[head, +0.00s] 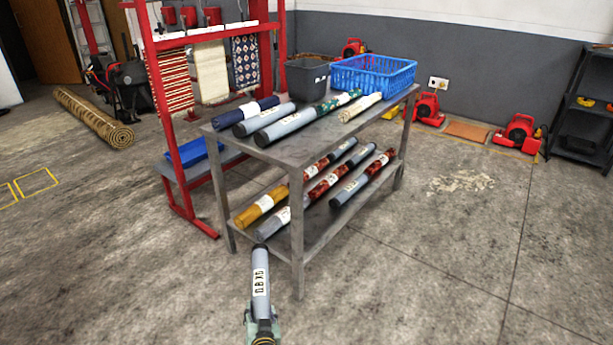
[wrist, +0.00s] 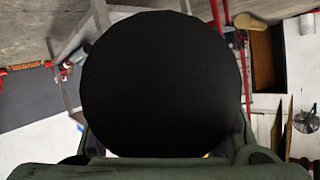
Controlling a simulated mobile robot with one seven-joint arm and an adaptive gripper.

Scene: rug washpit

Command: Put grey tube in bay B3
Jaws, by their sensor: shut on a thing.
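A grey tube (head: 261,292) with a black end cap and a white lettered label is held in my gripper (head: 262,328) at the bottom of the head view. It points away from me toward the near end of the table, in front of the lower shelf. In the wrist view the black round end of the tube (wrist: 165,85) fills the middle, between the fingers of my gripper (wrist: 165,150). The gripper is shut on the tube. I see no readable B3 marking, so I cannot tell which place is bay B3.
A grey two-level table (head: 375,112) carries several tubes and rolls on its top and lower shelf (head: 322,236). A blue basket (head: 373,75) and a dark bin (head: 307,80) stand at its back. A red rack (head: 168,130) stands left.

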